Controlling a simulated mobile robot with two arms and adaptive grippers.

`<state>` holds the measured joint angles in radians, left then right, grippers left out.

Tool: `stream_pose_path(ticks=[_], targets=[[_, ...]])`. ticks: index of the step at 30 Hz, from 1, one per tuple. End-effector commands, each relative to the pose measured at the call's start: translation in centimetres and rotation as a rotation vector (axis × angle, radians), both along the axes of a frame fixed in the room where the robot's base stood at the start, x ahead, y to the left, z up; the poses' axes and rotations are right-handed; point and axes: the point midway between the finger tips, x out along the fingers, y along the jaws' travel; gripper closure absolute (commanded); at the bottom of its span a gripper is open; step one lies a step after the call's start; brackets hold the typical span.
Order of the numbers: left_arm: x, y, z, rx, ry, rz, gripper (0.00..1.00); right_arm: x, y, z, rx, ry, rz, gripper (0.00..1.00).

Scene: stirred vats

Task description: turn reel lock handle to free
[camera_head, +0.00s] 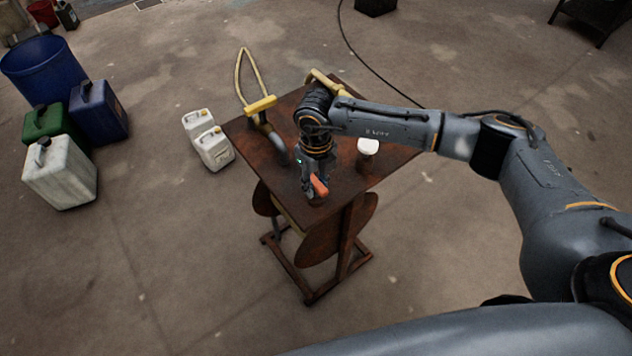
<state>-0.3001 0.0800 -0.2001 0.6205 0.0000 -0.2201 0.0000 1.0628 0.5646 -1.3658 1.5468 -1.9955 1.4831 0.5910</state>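An orange piece (319,186), which looks like the reel lock handle, shows at the near corner of a rusty brown stand (350,180). Round rusty discs of a reel (322,243) show under the stand's top. My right gripper (310,187) points down at this corner, with its fingers right at the orange handle. The fingers are small and dark and partly cover the handle, so I cannot tell whether they are shut on it. The handle's pivot is hidden. My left gripper is not in view.
A yellow nozzle with a hose loop (260,105) and a white cup-like item (368,146) are on the stand. Two small white canisters (214,149) stand left of it. Farther left are larger jerrycans (60,173) and a blue barrel (42,70). Floor in front is clear.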

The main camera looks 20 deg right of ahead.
Motion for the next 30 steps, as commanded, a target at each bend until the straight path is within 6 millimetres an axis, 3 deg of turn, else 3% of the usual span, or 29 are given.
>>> stream_pose_path(ticks=[13,24,30], targets=[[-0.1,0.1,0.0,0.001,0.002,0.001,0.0,0.0,0.0,0.8,0.002,-0.002,-0.002,0.58],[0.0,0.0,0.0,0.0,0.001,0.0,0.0,0.1,0.0,8.1,0.001,-0.004,-0.002,0.58],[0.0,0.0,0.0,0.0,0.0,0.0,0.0,0.0,0.0,11.0,0.0,-0.001,-0.001,0.58]])
